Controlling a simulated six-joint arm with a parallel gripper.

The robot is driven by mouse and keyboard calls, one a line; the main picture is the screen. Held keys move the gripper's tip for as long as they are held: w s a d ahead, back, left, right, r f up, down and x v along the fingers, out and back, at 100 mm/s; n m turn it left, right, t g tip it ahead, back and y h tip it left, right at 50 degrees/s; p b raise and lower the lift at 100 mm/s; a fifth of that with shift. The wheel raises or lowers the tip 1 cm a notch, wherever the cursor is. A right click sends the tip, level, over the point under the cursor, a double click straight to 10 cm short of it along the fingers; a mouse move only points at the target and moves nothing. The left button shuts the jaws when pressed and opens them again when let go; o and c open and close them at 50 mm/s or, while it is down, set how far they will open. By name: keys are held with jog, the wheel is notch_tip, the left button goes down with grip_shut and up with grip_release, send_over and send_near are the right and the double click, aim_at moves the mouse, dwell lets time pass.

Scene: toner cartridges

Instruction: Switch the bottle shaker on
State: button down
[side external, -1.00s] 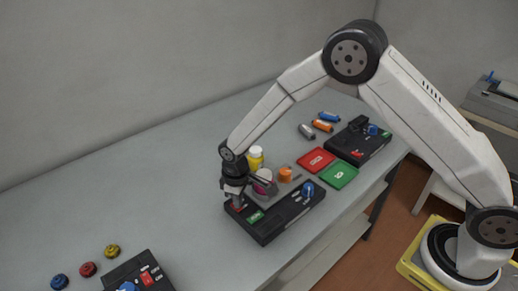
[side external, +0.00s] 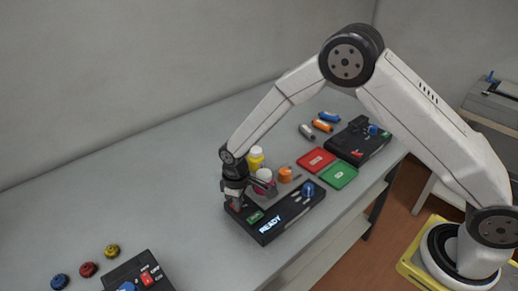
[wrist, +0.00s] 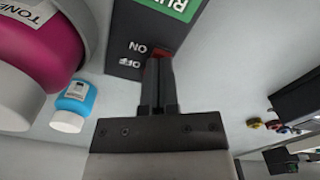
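The bottle shaker (side external: 291,222) is a black box with a lit READY display (side external: 270,223), a green RUN button (side external: 254,217) and a blue knob (side external: 308,190). A magenta toner bottle (wrist: 45,45) sits at the shaker. The red power switch (wrist: 161,53), beside the ON and OFF marks, is mostly hidden behind my fingertips in the wrist view. My gripper (wrist: 160,75) is shut with nothing visible between its fingers. Its tips are at the switch, apparently touching it; it also shows over the shaker's left end in the side view (side external: 235,201).
A yellow bottle (side external: 256,157) and an orange one (side external: 285,174) stand behind the shaker. A red tray (side external: 316,160), a green tray (side external: 339,176) and another black device (side external: 358,146) are to the right. The table's left middle is clear.

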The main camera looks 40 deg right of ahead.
jog(key=shift+r, duration=3.5)
jog(key=shift+s+d+r, duration=0.1)
jog(key=shift+d+r, duration=0.05)
jog(key=shift+d, duration=0.05)
jog(key=s+d+r+m+t, duration=0.1)
jog(key=s+d+r+m, duration=0.2)
jog(key=s+d, duration=0.3)
jog(key=s+d+r+m+t, duration=0.1)
jog(key=s+d+r+m, duration=0.2)
jog(key=s+d, duration=0.4)
jog(key=s+r, duration=0.1)
jog(key=s, duration=0.4)
jog(key=shift+s+d+t, duration=0.2)
jog(key=shift+d+t, duration=0.05)
jog(key=shift+t, duration=0.05)
